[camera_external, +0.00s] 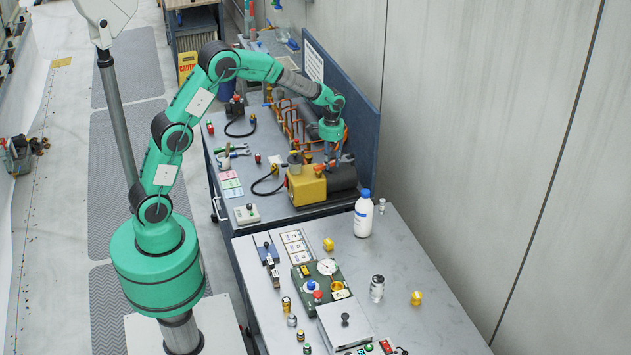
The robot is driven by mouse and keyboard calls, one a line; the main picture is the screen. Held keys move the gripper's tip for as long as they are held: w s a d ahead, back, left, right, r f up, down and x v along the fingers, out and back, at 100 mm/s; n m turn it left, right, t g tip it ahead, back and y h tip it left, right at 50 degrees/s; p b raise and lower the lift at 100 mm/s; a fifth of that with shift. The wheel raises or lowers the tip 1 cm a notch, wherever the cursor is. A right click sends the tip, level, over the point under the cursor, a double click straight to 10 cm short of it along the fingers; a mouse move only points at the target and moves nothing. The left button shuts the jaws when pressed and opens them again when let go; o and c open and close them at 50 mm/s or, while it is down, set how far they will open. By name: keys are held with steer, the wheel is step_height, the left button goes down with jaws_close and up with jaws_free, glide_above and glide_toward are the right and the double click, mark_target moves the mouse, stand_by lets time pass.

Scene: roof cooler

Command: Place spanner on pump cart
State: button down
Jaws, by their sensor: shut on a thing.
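My gripper (335,161) points down over the back right of the pump cart (262,205), close above the dark cylinder (342,177) of the pump. It is shut on a small blue-grey metal piece, which looks like the spanner (347,158). The fingers and the small size hide most of it, and I cannot tell whether it touches the pump. The cart has a grey top, a blue back panel and castors. A yellow pump block (307,187) stands on it, left of the gripper.
A nearer bench (410,255) holds a white bottle (363,215), a green gauge panel (325,285) and small jars. The blue panel (366,130) stands close behind my gripper.

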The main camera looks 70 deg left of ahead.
steer(key=s+a+f, duration=0.1)
steer(key=s+a, duration=0.2)
steer(key=a, duration=1.5)
steer(key=s+a+f, duration=0.1)
steer(key=s+a, duration=0.2)
steer(key=a, duration=1.4)
steer(key=s+a+f, duration=0.3)
steer(key=s+a, duration=0.5)
steer(key=a, duration=0.2)
steer(key=s+a+f+m, duration=0.1)
steer(key=s+a+f, duration=0.3)
steer(key=s+a, duration=0.5)
steer(key=s+a+f+m, duration=0.1)
steer(key=s+a+f, duration=0.2)
steer(key=s+a, duration=0.5)
steer(key=a, duration=0.3)
steer(key=shift+s+a+f, duration=0.2)
steer(key=shift+s+f, duration=0.15)
steer(key=shift+f+b, duration=0.15)
steer(key=shift+b, duration=0.15)
steer(key=shift+f+b, duration=0.45)
steer(key=shift+f, duration=2.55)
steer(key=shift+f, duration=1.85)
